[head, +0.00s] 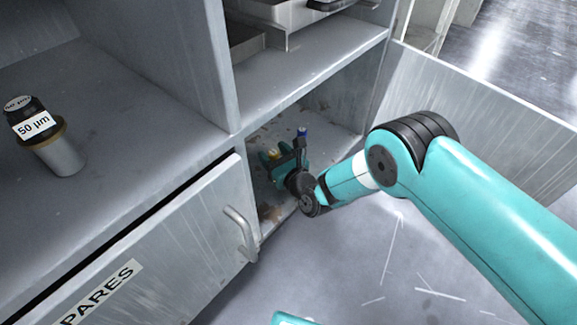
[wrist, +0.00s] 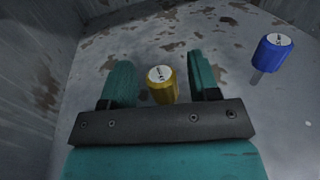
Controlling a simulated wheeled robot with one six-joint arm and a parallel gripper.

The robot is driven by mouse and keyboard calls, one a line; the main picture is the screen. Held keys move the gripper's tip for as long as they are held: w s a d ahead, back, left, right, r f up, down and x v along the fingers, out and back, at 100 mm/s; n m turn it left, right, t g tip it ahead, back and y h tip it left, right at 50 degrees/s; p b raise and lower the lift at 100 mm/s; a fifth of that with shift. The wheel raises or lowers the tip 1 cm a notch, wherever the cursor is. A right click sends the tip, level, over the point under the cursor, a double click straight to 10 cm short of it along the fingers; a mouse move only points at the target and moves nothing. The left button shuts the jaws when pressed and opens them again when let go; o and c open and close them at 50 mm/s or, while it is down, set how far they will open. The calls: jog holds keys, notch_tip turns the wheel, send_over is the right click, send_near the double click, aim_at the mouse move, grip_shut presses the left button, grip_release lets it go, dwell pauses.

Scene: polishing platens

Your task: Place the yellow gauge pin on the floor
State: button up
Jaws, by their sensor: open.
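The yellow gauge pin (wrist: 161,86) stands upright in the wrist view, with a pale marked top. It is between the two teal fingers of my gripper (wrist: 160,82), which are open, with a gap on each side of the pin. In the head view my gripper (head: 272,158) reaches into the lower cabinet compartment, and a bit of the yellow pin (head: 274,154) shows between the fingers. The pin's lower part is hidden behind the gripper's dark bar in the wrist view. The grey floor (head: 360,270) lies in front of the cabinet.
A blue gauge pin (wrist: 272,54) stands to the right in the compartment; its top also shows in the head view (head: 302,132). The open cabinet door (head: 480,105) is at right. A handled SPARES door (head: 150,250) is at left. A 50 µm bottle (head: 45,140) stands on the upper shelf.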

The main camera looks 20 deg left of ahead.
jog(key=p+v, duration=0.4)
jog(key=v, duration=0.1)
jog(key=p+v, duration=0.4)
jog(key=v, duration=0.1)
jog(key=shift+r, duration=0.25)
jog(key=shift+s+d+f+p, duration=0.25)
jog(key=shift+s+d+p, duration=0.15)
jog(key=shift+d+p, duration=0.1)
